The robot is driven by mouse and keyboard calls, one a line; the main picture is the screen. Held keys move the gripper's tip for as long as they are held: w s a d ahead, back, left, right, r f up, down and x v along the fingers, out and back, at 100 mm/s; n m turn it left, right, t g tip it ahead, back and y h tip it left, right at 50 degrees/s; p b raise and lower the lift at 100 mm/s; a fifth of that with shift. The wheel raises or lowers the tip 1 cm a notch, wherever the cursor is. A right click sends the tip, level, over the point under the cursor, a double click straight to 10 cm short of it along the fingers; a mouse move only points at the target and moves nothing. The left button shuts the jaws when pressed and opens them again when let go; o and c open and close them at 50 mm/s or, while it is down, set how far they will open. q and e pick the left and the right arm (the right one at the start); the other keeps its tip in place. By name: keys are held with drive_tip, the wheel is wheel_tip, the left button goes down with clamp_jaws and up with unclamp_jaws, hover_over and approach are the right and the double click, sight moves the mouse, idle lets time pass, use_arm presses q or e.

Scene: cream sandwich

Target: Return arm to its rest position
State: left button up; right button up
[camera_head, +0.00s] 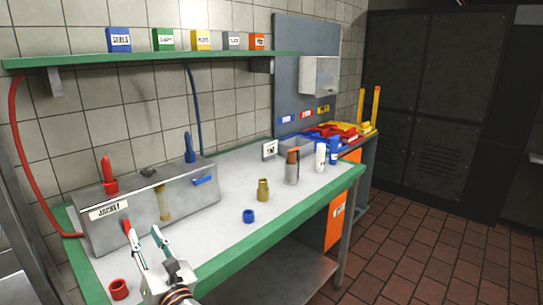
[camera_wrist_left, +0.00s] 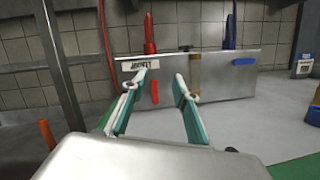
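My left gripper (camera_head: 144,238) is over the near left part of the workbench, in front of a grey metal box labelled "JACKET" (camera_head: 150,207). In the left wrist view, the two teal-tipped fingers of this gripper (camera_wrist_left: 160,85) stand apart with nothing between them. The box (camera_wrist_left: 225,75) shows beyond the fingers, with a red handle and a blue handle on its front. My right gripper does not show in either view.
The green-edged workbench (camera_head: 230,258) carries a red ring (camera_head: 119,289), a blue ring (camera_head: 249,216), a brass fitting (camera_head: 263,190) and a grey cup (camera_head: 291,170). A green shelf (camera_head: 150,58) with coloured boxes hangs above. The tiled floor (camera_head: 430,265) at right is clear.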

use_arm(q)
drive_tip(key=s+d+r+m+t+h, duration=0.25)
drive_tip(key=d+m+t+h, duration=0.8)
drive_tip(key=m, duration=1.35)
drive_tip(key=s+d+f+m+g+h, duration=0.3)
drive_tip(key=f+m+g+h, duration=0.15)
drive_tip(key=f+m, duration=0.25)
drive_tip(key=s+d+f+m+g+h, duration=0.35)
drive_tip(key=f+m+g, duration=0.2)
drive_tip(key=m, duration=0.25)
drive_tip(key=s+a+f+m+g+y, duration=0.4)
drive_tip(key=s+a+f+m+g, duration=0.2)
drive_tip(key=s+a+f, duration=0.45)
drive_tip(key=s+a+f+m+g+y, duration=0.4)
drive_tip(key=s+a+y, duration=0.1)
drive_tip(key=s+a, duration=0.5)
drive_tip(key=w+d+f+n+t+h+p, duration=0.1)
drive_tip(key=d+f+t+h, duration=0.1)
drive_tip(key=d+f, duration=0.3)
drive_tip(key=w+d+f+n+t+h+p, duration=0.1)
drive_tip(key=d+f+h, duration=0.4)
drive_tip(key=d, duration=0.5)
drive_tip(key=shift+w+d+f+n+t, duration=0.35)
drive_tip(key=shift+f+n+t, duration=0.1)
drive_tip(key=shift+n+t, duration=0.4)
